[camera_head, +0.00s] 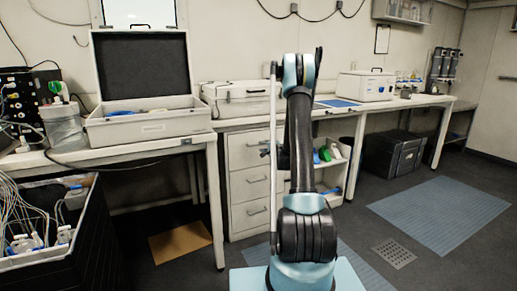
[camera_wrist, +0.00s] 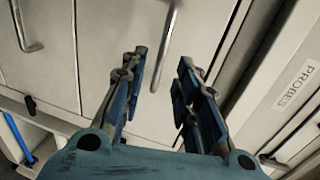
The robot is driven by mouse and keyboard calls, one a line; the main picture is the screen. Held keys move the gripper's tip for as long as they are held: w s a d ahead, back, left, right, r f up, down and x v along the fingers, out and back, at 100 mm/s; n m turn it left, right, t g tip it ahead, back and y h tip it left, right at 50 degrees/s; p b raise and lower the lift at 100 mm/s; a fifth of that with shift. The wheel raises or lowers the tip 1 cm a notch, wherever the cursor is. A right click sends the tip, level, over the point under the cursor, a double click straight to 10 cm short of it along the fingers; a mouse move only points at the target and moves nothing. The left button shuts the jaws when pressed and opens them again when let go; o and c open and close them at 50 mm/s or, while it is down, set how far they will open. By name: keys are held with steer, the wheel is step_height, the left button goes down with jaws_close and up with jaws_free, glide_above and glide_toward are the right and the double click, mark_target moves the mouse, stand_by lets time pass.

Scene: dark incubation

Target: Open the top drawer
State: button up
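A white drawer cabinet (camera_head: 238,185) stands under the bench in the head view. Its top drawer (camera_head: 240,150) looks shut. In the wrist view the picture is rolled, and the top drawer front (camera_wrist: 110,35) fills the middle. Its grey bar handle (camera_wrist: 167,42) runs lengthwise between my fingers, in line with the gap. My gripper (camera_wrist: 160,72) is open, with a finger on each side of the handle's line; I see no clear contact. In the head view my gripper (camera_head: 268,150) is small and partly hidden by my arm, in front of the top drawer.
A lower drawer's handle (camera_wrist: 30,30) shows at left in the wrist view. The bench edge and a case labelled PROBES (camera_wrist: 300,85) lie close on the right there. An open shelf with coloured items (camera_head: 328,155) adjoins the cabinet. The bench leg (camera_head: 215,205) stands to its left.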

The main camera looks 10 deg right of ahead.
steer(key=x, duration=0.7)
steer(key=shift+w, duration=0.15)
jaws_close()
steer(key=shift+a, duration=0.15)
